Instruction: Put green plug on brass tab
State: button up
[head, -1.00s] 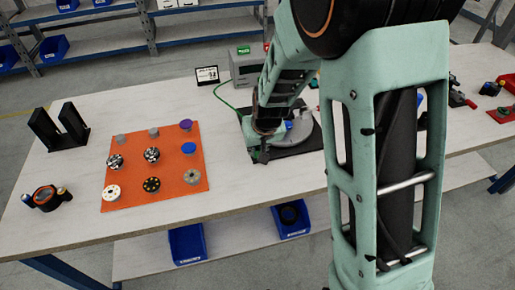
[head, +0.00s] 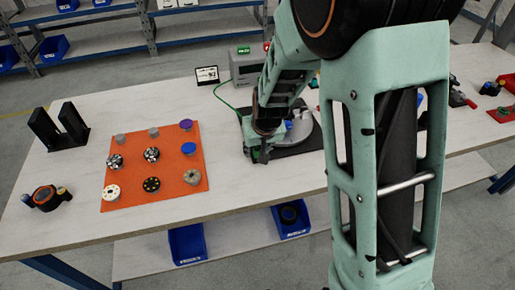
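My gripper (head: 261,154) is low over the black mat (head: 300,146) in the middle of the table, seen small and partly behind my own arm. Its fingers are too dark and small to tell whether they are open or shut, or hold anything. A little green shows around it, but I cannot tell whether this is the green plug, a cable or my arm. A grey round fixture (head: 301,130) with a blue part stands just right of the gripper, partly hidden by the arm. I cannot make out the brass tab.
A black upright holder (head: 60,130) and a ring-shaped part (head: 45,197) stand at far left. A grey box (head: 246,68) and small display (head: 207,75) stand behind.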

jog(key=shift+o, duration=0.7)
jog(key=shift+s+r, duration=0.1)
jog(key=shift+r, duration=0.4)
jog(key=v, duration=1.1)
jog(key=shift+s+d+f, duration=0.15)
jog(key=shift+s, duration=0.05)
